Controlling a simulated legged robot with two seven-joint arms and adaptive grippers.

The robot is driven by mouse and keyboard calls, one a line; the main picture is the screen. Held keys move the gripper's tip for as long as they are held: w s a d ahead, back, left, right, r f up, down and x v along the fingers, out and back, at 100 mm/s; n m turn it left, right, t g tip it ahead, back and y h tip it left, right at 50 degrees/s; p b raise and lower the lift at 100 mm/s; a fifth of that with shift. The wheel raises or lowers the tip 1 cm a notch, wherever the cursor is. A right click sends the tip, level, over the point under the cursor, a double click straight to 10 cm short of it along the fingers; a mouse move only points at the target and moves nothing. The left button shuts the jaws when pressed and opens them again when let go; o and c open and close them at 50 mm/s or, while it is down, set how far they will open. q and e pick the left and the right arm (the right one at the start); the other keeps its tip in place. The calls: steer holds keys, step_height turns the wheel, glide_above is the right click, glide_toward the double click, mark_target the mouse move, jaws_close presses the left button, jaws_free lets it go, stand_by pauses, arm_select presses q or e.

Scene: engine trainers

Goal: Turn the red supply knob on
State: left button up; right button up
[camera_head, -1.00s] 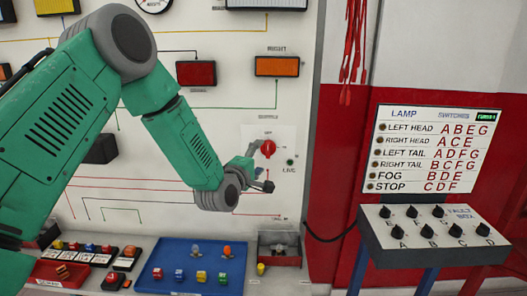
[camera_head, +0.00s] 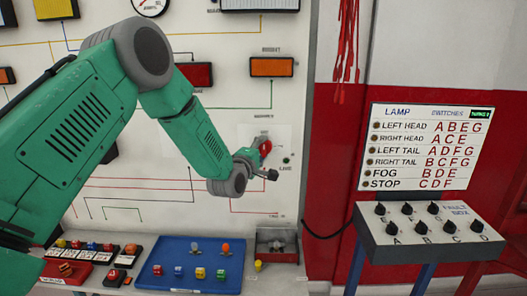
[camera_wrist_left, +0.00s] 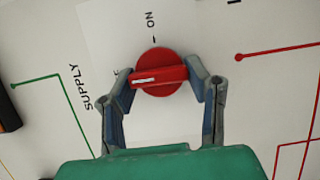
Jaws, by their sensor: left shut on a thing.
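The red supply knob (camera_head: 265,147) is on the white wall panel, near the middle of the head view. In the left wrist view the knob (camera_wrist_left: 163,62) shows close up between the fingers. Its bar lies nearly across the picture, with the white mark at the left end. My left gripper (camera_wrist_left: 160,77) is shut on the bar, one finger at each end. In the head view, the left gripper (camera_head: 261,157) partly covers the knob. My right gripper is out of view.
A small LIVE lamp (camera_head: 286,160) sits right of the knob. The fault box (camera_head: 425,237) with several black knobs stands at right, under a lamp chart (camera_head: 420,146).

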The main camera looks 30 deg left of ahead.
arm_select(q)
steer(key=shift+d+f, duration=0.2)
steer(key=shift+f, duration=0.05)
